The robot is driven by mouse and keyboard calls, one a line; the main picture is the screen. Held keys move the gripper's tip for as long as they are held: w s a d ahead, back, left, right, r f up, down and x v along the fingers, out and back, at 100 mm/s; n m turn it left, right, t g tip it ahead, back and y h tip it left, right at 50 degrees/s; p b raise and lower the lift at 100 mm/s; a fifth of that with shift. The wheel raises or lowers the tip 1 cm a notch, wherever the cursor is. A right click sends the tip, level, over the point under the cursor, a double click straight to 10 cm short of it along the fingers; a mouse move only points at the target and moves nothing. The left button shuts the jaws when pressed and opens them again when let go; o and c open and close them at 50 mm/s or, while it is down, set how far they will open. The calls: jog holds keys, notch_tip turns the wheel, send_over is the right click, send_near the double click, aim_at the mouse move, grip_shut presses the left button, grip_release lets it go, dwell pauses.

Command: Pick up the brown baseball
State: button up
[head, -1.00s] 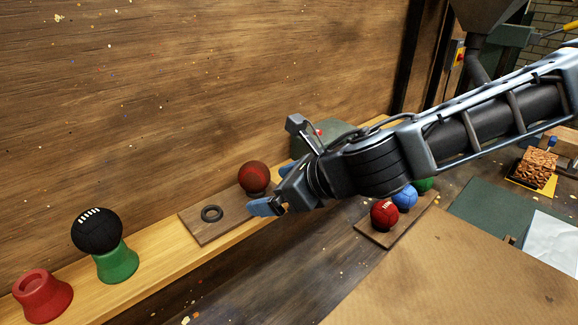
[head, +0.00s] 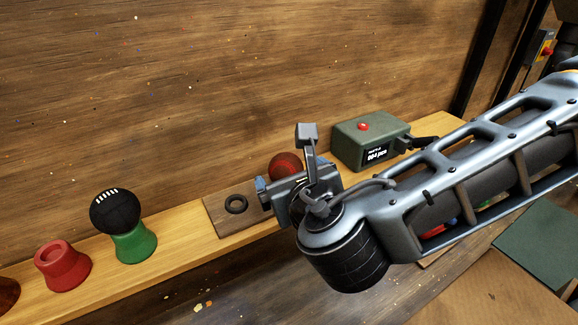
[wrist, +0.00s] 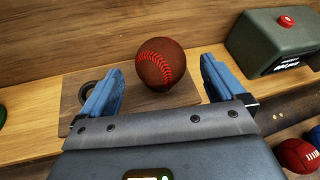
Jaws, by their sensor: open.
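The brown baseball (wrist: 161,64) with red stitching sits on a dark wooden board (wrist: 185,96) on the shelf. In the head view the ball (head: 285,166) shows just behind my gripper (head: 287,184), which partly hides it. In the wrist view my gripper (wrist: 158,85) is open, its two blue fingers apart and pointing toward the ball. The ball lies between the lines of the fingers, a little beyond the tips, and nothing is held.
A black ring (head: 236,204) lies on the board left of the ball. A green box with a red button (head: 368,141) stands to the right. A black ball (head: 116,211) rests on a green stand (head: 134,243), beside a red stand (head: 63,265). A wooden wall rises behind.

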aim_at(285, 167)
jog(key=p+x, duration=0.1)
jog(key=x, duration=0.4)
jog(key=shift+c, duration=0.2)
jog(key=shift+r, duration=0.1)
jog(key=c, duration=1.1)
